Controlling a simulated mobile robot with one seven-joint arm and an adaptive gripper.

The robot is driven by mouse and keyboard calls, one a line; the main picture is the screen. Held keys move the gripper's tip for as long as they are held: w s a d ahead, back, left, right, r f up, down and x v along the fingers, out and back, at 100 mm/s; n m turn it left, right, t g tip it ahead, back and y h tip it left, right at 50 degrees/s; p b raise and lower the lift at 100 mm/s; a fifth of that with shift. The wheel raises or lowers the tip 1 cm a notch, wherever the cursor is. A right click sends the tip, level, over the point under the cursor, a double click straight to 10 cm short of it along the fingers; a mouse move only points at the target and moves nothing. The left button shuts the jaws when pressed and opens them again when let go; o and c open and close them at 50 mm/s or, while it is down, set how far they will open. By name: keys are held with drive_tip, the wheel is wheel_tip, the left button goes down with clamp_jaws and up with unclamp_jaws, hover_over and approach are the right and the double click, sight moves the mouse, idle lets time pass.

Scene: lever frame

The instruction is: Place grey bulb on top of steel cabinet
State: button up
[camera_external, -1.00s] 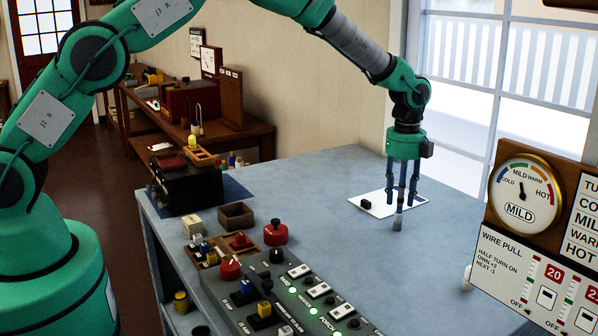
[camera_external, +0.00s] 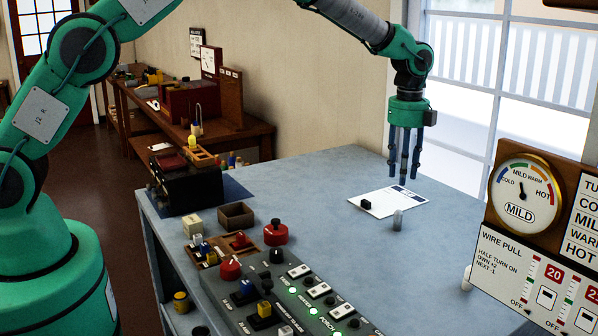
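A small grey upright piece (camera_external: 397,219), which looks like the grey bulb, stands on the blue-grey bench top (camera_external: 330,185), just off the front edge of a white sheet. My gripper (camera_external: 404,180) hangs above it, pointing down, with its fingers apart and nothing between them. A clear gap shows between the fingertips and the grey piece. I cannot pick out a separate steel cabinet; the blue-grey bench with open shelving below is the only large steel-like body in view.
The white sheet (camera_external: 380,202) carries a small black block (camera_external: 366,204). A control panel (camera_external: 290,305) with switches and lit green lamps fills the bench's near side. Red knobs, a brown box (camera_external: 236,215) and a gauge board (camera_external: 522,195) stand around. The bench's middle is clear.

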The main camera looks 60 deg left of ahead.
drive_tip(key=s+a+r+n+t, duration=0.1)
drive_tip(key=s+a+r+n, duration=0.2)
drive_tip(key=s+r, duration=0.55)
drive_tip(key=s+a+r+n+t, duration=0.1)
drive_tip(key=s+a+r+n, duration=0.25)
drive_tip(key=s+r, duration=0.55)
drive_tip(key=s+a+r+n+t, duration=0.1)
drive_tip(key=s+a+r+n, duration=0.25)
drive_tip(key=s+r, duration=0.5)
drive_tip(key=s+a+n+t, duration=0.1)
drive_tip(key=s+n, duration=0.4)
drive_tip(key=s, duration=1)
drive_tip(key=s+a+n+t, duration=0.1)
drive_tip(key=s+a+n, duration=0.2)
drive_tip(key=s, duration=1.2)
drive_tip(key=r+n, duration=0.1)
drive_tip(key=n, duration=0.2)
drive_tip(key=shift+t, duration=0.3)
drive_tip(key=shift+s+f, duration=0.1)
